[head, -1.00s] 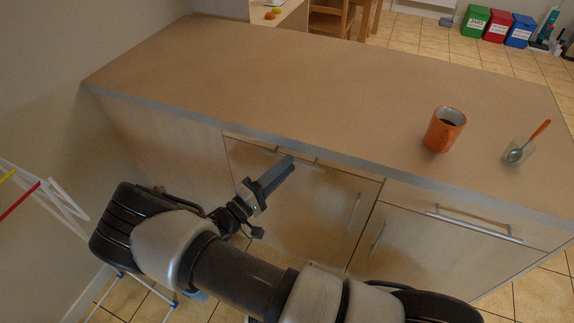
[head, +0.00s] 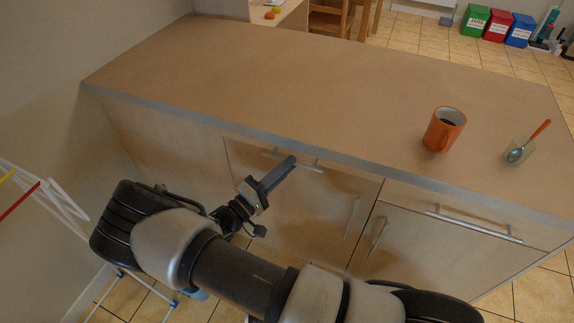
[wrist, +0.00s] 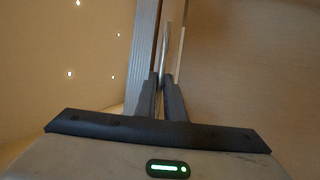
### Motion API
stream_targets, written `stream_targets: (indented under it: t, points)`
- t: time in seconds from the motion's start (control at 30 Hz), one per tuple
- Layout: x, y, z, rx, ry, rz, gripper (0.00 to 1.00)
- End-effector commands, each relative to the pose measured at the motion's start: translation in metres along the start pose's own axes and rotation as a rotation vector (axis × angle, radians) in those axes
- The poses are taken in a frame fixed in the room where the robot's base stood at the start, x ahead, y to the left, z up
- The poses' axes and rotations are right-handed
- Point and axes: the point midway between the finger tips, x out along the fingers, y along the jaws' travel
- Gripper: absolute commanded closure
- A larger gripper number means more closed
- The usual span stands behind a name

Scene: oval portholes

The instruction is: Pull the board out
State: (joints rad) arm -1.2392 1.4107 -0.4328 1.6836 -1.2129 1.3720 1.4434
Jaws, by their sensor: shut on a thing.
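My gripper (head: 290,160) is at the cabinet front just below the counter's front edge. It is shut on a thin horizontal bar handle (head: 312,167), which I take to be the board's handle. In the wrist view, the two fingers (wrist: 164,88) close around the metal bar (wrist: 167,48). A thin pale strip (wrist: 181,55) runs close beside the bar; it may be the board's edge. The board itself is mostly hidden under the counter, and I cannot tell how far out it stands.
Cabinet fronts below carry vertical handles (head: 352,217) and a horizontal drawer handle (head: 475,224). A white drying rack (head: 55,205) stands at the left.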

Motion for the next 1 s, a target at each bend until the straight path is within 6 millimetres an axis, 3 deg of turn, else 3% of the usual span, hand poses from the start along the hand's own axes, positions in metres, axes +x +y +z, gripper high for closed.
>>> stream_targets:
  t: [0.17, 0.6, 0.8, 1.0]
  points:
    - [-0.03, 0.006, 0.011, 0.0, 0.002, -0.003, 1.0]
    - [-0.133, 0.027, 0.054, 0.0, 0.003, -0.003, 1.0]
    - [-0.161, 0.034, 0.066, 0.0, 0.002, -0.002, 1.0]
    - [-0.171, 0.036, 0.07, 0.0, 0.0, -0.002, 1.0]
